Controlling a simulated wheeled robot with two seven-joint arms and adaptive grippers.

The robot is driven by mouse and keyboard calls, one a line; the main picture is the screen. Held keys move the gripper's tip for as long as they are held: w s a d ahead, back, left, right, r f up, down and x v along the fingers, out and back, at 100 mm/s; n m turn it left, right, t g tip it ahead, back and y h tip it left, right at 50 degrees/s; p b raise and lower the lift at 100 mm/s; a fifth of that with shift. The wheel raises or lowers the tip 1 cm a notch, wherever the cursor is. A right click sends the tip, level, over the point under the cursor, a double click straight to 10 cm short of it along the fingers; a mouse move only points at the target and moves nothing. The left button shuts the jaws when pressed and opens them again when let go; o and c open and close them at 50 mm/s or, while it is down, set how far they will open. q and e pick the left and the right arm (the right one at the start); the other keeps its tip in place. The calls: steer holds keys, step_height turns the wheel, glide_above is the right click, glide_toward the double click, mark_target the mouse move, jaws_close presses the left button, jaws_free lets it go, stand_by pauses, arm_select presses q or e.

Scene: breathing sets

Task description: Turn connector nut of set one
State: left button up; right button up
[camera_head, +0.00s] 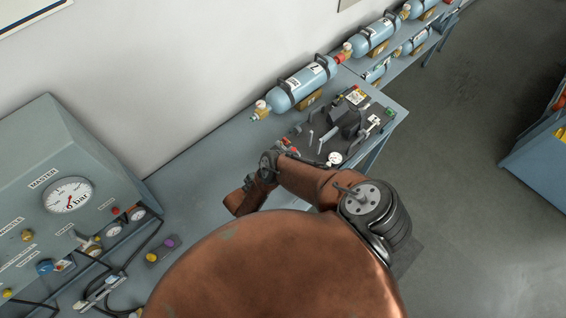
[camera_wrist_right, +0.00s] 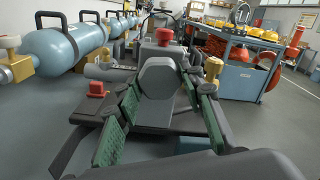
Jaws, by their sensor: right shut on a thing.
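In the right wrist view, my right gripper (camera_wrist_right: 161,92) has its green-padded fingers on either side of a grey many-sided piece, which looks like the connector nut (camera_wrist_right: 160,78). The fingers are shut on it. A red cap (camera_wrist_right: 164,35) stands just behind and above it. In the head view, the dark breathing set (camera_head: 348,122) lies on the bench below the nearest blue cylinder (camera_head: 300,84). My brown arm covers much of the bench in front of the set. I cannot clearly make out the nut there. My left gripper is not in view.
A grey panel with a master gauge (camera_head: 68,195) stands at the left. More blue cylinders (camera_head: 372,37) line the wall at the back. A red knob (camera_wrist_right: 96,89) and a brass fitting (camera_wrist_right: 213,67) flank the nut. Open floor (camera_head: 460,120) lies right of the bench.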

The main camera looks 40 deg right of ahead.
steer(key=m, duration=2.5)
steer(key=shift+m, duration=0.4)
steer(key=o, duration=1.2)
steer(key=shift+c, duration=0.2)
